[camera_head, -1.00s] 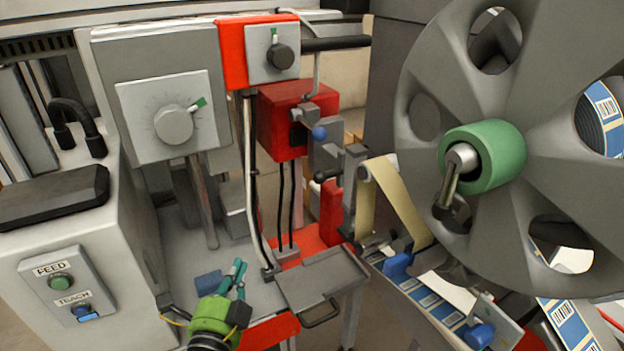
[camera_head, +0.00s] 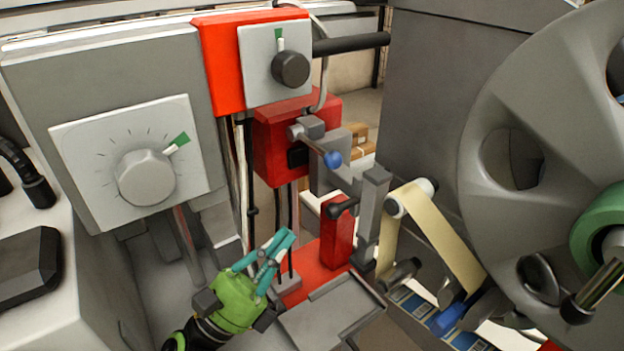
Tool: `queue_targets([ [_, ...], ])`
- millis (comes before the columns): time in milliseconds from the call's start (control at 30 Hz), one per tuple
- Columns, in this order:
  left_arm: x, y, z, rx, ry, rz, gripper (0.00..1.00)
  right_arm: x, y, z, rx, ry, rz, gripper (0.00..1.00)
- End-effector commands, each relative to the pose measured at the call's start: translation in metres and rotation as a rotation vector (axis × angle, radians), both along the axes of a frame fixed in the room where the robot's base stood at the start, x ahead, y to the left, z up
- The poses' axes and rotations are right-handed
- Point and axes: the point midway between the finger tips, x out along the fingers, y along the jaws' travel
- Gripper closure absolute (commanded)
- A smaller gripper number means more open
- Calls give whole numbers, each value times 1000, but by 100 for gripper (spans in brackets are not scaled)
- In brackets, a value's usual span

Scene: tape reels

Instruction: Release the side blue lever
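A second blue piece (camera_head: 447,319) sits low on the label track, right of the gripper. My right gripper is not in view.
A grey panel with a large dial (camera_head: 147,178) and a red-framed black knob (camera_head: 290,68) stand above left. A black bar (camera_head: 350,43) juts out above the lever. A tan tape strip (camera_head: 440,235) and the big grey reel (camera_head: 540,100) are at the right. A grey tray (camera_head: 330,315) is low.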

Motion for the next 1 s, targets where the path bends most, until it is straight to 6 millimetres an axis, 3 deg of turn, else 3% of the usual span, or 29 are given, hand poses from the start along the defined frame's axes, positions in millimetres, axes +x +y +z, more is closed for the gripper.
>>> queue_targets([
  [100, 0, 0, 0, -1, 1, 0, 100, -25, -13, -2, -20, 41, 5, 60],
  [267, 2, -1, 3, -2, 2, 1, 100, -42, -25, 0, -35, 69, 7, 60],
  [667, 35, -40, 43, -5, 2, -2, 100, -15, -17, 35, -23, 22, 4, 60],
  [1000, 53, -61, 58, -3, 2, 0, 100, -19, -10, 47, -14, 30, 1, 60],
])
